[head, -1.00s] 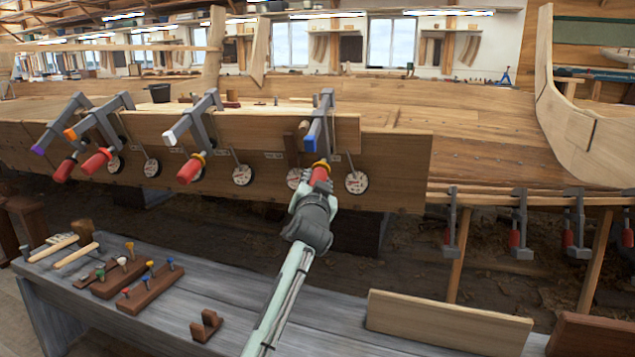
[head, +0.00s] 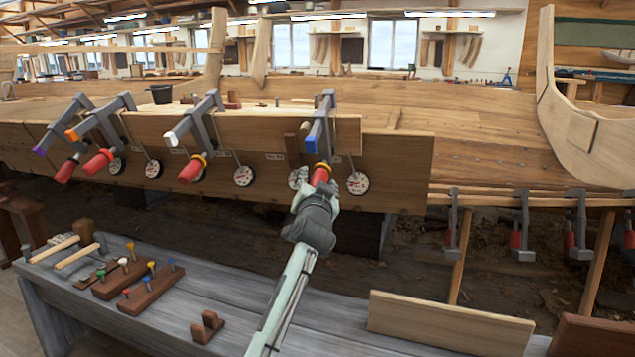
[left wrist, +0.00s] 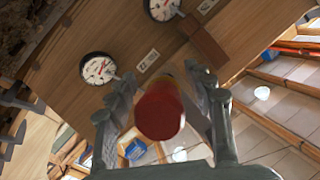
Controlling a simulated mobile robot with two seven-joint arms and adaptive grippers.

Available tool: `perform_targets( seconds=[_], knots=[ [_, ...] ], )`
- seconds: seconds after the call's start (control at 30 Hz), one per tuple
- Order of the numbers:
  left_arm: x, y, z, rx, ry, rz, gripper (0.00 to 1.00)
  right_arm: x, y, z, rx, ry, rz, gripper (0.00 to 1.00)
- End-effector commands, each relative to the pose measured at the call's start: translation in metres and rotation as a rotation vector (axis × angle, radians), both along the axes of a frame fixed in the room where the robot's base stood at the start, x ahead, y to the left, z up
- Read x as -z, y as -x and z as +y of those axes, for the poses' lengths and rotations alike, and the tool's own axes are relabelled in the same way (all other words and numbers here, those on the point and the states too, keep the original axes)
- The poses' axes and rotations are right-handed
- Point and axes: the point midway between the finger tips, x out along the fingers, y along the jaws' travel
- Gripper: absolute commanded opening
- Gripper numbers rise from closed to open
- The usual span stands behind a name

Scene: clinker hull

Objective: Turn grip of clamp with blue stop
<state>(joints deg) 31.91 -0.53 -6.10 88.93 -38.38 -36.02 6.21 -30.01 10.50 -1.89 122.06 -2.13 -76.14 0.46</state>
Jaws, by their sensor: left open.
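The clamp with the blue stop (head: 311,144) is the rightmost of the clamps on the hull plank's upper edge. Its red grip (head: 321,173) hangs below, tilted, with a yellow collar above it. My left gripper (head: 317,193) is at the lower end of this grip, coming from below. In the left wrist view the red grip (left wrist: 159,110) points end-on at the camera, between the two spread fingers (left wrist: 165,100). I see gaps at both sides of the grip. My right gripper is out of view.
Clamps with white (head: 170,138), orange (head: 71,134) and purple (head: 39,149) stops hang to the left. Round white dials (head: 358,183) sit on the plank near the clamps. A grey bench (head: 250,310) with tools and wooden blocks stands in front, below my arm.

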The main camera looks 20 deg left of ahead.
Motion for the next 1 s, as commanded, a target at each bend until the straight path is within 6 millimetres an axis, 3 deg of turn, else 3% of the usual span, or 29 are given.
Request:
perform_targets(
  seconds=[0.23, 0.7, 1.0],
  knots=[
    [0.001, 0.009, -0.003, 0.001, 0.001, -0.001, 0.53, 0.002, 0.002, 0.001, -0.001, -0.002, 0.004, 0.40],
    [0.004, 0.096, -0.028, 0.001, 0.000, 0.000, 0.53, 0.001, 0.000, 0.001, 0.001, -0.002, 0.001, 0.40],
    [0.004, 0.116, -0.033, 0.000, 0.000, 0.001, 0.53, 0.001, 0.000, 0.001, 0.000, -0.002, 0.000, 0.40]
  ],
)
